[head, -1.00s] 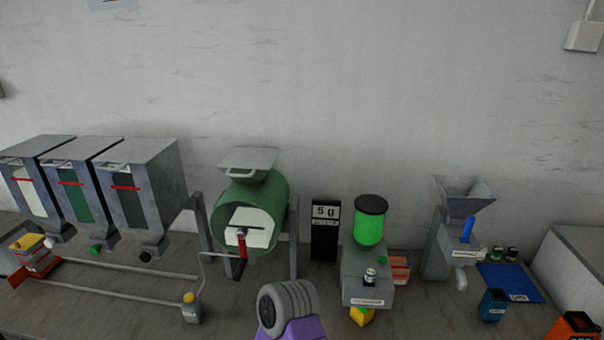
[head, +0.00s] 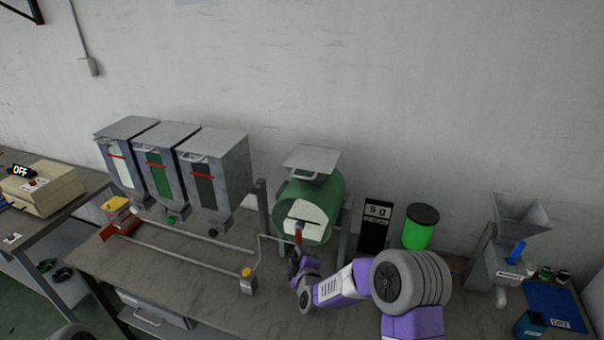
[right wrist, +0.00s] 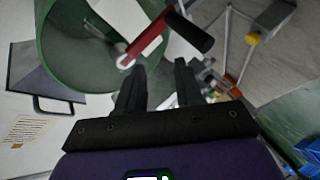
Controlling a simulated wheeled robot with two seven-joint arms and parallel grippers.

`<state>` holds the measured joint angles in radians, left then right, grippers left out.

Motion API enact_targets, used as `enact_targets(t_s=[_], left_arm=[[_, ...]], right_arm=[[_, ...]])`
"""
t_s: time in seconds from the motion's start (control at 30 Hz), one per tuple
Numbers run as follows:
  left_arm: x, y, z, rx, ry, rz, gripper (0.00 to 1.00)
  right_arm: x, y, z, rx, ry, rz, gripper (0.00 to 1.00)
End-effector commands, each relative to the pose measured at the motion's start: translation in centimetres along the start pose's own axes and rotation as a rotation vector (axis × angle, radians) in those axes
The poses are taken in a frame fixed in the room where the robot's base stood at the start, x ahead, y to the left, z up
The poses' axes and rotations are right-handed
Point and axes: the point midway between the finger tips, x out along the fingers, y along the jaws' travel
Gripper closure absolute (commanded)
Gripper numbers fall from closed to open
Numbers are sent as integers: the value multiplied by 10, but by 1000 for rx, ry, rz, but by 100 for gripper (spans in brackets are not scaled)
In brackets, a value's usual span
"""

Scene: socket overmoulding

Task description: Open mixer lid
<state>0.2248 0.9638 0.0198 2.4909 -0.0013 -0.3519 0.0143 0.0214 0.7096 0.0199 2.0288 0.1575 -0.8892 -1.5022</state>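The mixer is a green drum (head: 325,192) on a grey stand, with a flat grey lid (head: 312,158) and a light handle (head: 306,176) on top. The lid looks closed. The drum also fills the upper left of the right wrist view (right wrist: 62,55). A red crank with a dark grip (right wrist: 185,35) crosses the drum's front there. My right gripper (head: 296,256) is low in front of the drum, below the lid. In the right wrist view its fingers (right wrist: 159,72) are apart with nothing held between them. My left gripper is not in view.
Three grey hoppers (head: 212,165) stand left of the mixer. A bent rail with a yellow-topped block (head: 248,285) lies in front. A black "5 g" display (head: 375,225) and a green container (head: 419,230) stand to the right. A grey funnel machine (head: 510,235) is farther right.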

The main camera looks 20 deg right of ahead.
Motion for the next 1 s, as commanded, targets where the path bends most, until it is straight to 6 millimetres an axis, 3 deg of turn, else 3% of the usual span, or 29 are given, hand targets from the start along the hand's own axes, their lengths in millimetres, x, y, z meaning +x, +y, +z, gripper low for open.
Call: enact_targets(t_s=[0.03,0.1,0.2,0.33,0.57,1.0], left_arm=[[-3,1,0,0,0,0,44],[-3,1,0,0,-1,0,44],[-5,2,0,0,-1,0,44],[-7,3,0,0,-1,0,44],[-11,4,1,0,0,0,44],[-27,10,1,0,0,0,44]], right_arm=[[3,36,-16,-93,15,94,64],[4,76,-31,-220,16,207,64],[-1,126,-50,-369,-6,345,64],[-9,168,-66,-493,-44,461,64],[-5,190,-73,-553,-70,511,64],[43,216,-77,-551,-68,507,64]])
